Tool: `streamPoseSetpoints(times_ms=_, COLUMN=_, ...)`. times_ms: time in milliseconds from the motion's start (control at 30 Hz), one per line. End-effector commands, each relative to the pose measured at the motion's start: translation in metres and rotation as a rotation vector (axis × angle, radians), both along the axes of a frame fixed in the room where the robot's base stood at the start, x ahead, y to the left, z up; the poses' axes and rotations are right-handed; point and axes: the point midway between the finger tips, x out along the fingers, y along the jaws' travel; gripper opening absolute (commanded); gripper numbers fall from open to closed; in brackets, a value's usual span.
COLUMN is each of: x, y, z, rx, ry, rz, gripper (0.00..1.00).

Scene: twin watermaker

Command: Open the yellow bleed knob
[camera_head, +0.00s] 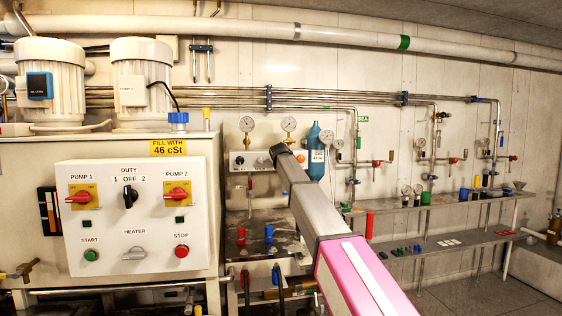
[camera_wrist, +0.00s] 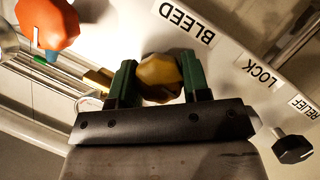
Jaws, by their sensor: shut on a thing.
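In the wrist view, the yellow bleed knob (camera_wrist: 158,78) sits between the two green fingers of my gripper (camera_wrist: 160,72). The fingers are closed on its opposite sides. The BLEED label (camera_wrist: 188,20) is on the pale panel beside the knob. In the head view, my arm reaches up to a small white panel (camera_head: 239,161) on the back wall. The arm's end hides the knob and fingertips there.
The wrist view shows an orange-red knob (camera_wrist: 48,22) at upper left and a black knob (camera_wrist: 292,149) at right, near the LOCK and RELIEF labels. In the head view, a blue bottle (camera_head: 316,158) stands close right of my arm. The pump control box (camera_head: 138,215) is at left.

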Motion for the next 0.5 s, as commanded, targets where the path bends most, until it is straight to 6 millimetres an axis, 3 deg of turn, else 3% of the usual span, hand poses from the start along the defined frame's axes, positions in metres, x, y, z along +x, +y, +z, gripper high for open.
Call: streamPoseSetpoints(times_ms=500, x=-0.0005, y=0.0000, z=-0.0007, rx=-0.108, ry=-0.031, rz=0.000, gripper=0.20)
